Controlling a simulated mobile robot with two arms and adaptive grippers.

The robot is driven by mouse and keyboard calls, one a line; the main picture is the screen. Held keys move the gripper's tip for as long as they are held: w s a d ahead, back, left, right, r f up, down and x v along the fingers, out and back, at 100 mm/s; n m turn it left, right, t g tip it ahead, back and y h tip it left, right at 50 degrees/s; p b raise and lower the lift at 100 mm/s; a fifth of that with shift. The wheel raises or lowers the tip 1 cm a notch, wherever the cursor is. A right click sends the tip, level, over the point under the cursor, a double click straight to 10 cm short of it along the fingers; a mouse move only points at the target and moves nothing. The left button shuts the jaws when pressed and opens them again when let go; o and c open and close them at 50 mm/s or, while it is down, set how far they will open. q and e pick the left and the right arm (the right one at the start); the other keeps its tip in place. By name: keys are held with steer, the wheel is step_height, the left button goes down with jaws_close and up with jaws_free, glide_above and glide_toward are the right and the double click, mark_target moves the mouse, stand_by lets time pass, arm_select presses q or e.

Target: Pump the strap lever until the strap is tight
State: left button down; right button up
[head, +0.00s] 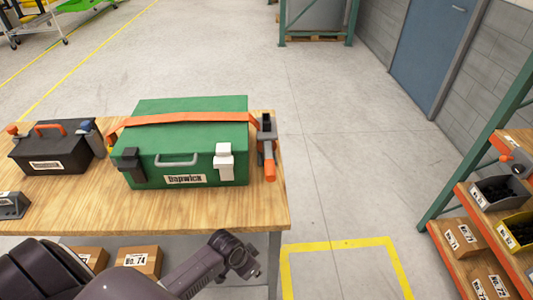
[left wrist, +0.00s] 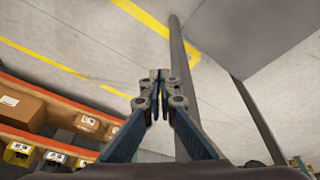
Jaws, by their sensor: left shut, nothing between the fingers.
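A green case (head: 213,137) stands on the wooden table, with an orange strap (head: 180,119) running across its top. At the case's right side, by the table's right edge, is a dark ratchet (head: 267,126) with a lever that ends in an orange grip (head: 270,171). The lever hangs downward. I cannot tell how tight the strap is. My left gripper (head: 243,262) is low in front of the table, apart from the lever. In the left wrist view its fingertips (left wrist: 160,76) meet with nothing between them. My right gripper is not in view.
A black toolbox (head: 52,151) with an orange handle stands left of the case on the table (head: 240,210). Boxes (head: 138,260) sit under the table. A shelf rack (head: 470,230) with bins stands at the right. Open floor (head: 340,190) lies between table and rack.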

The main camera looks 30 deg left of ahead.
mark_target(266, 167)
arm_select(q)
steer(key=w+d+r+m+h+p, duration=0.1)
steer(key=w+r+m, duration=0.1)
steer(key=r, duration=0.7)
steer(key=w+d+r+m, duration=0.1)
steer(key=d+r+m, duration=0.1)
steer(key=r, duration=0.7)
steer(key=w+a+r+m+h, duration=0.1)
steer(key=w+a+r, duration=0.3)
steer(key=r, duration=0.5)
steer(key=w+a+r+m+h, duration=0.1)
steer(key=w+a+r, duration=0.3)
steer(key=r, duration=0.5)
steer(key=w+a+r+m+h, duration=0.1)
steer(key=w+a+r, duration=0.3)
steer(key=r, duration=0.4)
steer(key=shift+w+a+r+m+t+p, duration=0.3)
steer(key=shift+w+a+r, duration=0.1)
steer(key=shift+a, duration=0.1)
steer(key=shift+d+f, duration=0.1)
steer(key=shift+f, duration=0.05)
